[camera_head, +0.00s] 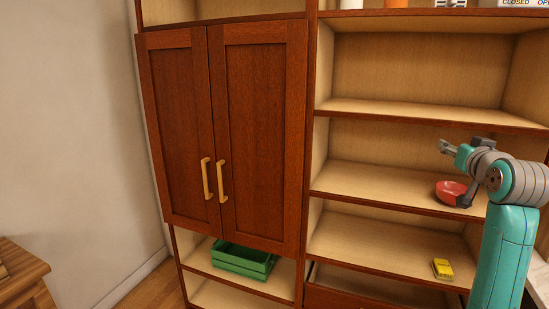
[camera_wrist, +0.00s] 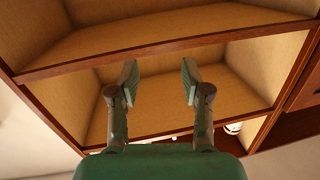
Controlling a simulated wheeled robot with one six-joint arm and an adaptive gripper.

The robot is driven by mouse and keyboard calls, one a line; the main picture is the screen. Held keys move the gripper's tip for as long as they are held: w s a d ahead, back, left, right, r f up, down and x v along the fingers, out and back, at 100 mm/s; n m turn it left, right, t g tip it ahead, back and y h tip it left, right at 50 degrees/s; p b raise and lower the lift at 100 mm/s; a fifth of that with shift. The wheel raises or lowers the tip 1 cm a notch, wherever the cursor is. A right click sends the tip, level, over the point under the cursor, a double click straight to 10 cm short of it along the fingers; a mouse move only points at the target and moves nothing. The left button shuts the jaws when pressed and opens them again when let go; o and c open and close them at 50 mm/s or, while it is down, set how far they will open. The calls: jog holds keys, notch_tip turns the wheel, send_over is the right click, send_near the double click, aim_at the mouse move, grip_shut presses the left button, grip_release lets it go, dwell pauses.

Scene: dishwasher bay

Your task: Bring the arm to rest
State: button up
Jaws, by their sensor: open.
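My gripper (camera_head: 446,147) is at the right in the head view, in front of the open shelves and pointing left. The wrist view shows my gripper (camera_wrist: 160,80) with its two fingers wide apart and nothing between them. My teal arm rises from the lower right corner and bends at a grey joint near the red bowl. Part of the shelf behind is hidden by the arm.
A red bowl (camera_head: 452,192) sits on a middle shelf, close to my arm. A yellow box (camera_head: 442,268) lies on a lower shelf. A brown cabinet (camera_head: 255,140) has both doors shut. A green crate (camera_head: 243,262) stands below it. A wooden table (camera_head: 22,268) is at lower left.

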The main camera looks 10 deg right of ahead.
jog(key=s+a+f+y, duration=0.1)
jog(key=a+f, duration=0.4)
jog(key=f, duration=0.7)
jog(key=s+a+f+y, duration=0.1)
jog(key=a+f, duration=0.5)
jog(key=f, duration=0.7)
jog(key=s+a+f+n+y, duration=0.1)
jog(key=s+a+f, duration=0.5)
jog(key=f, duration=0.2)
jog(key=s+a+f+n, duration=0.1)
jog(key=s+a+f, duration=0.45)
jog(key=f, duration=0.25)
jog(key=s+a+f+n+y, duration=0.1)
jog(key=s+a+f, duration=0.25)
jog(key=s, duration=0.55)
jog(key=s+a+f+y, duration=0.1)
jog(key=s+a+f, duration=0.3)
jog(key=s, duration=0.5)
jog(key=s+a+r+n+y, duration=0.1)
jog(key=s+a+r, duration=0.1)
jog(key=s, duration=0.8)
jog(key=s+a+r+n+g, duration=0.1)
jog(key=s+a+r, duration=0.2)
jog(key=s, duration=0.7)
jog(key=shift+a+n+y, duration=0.4)
jog(key=shift+a, duration=0.1)
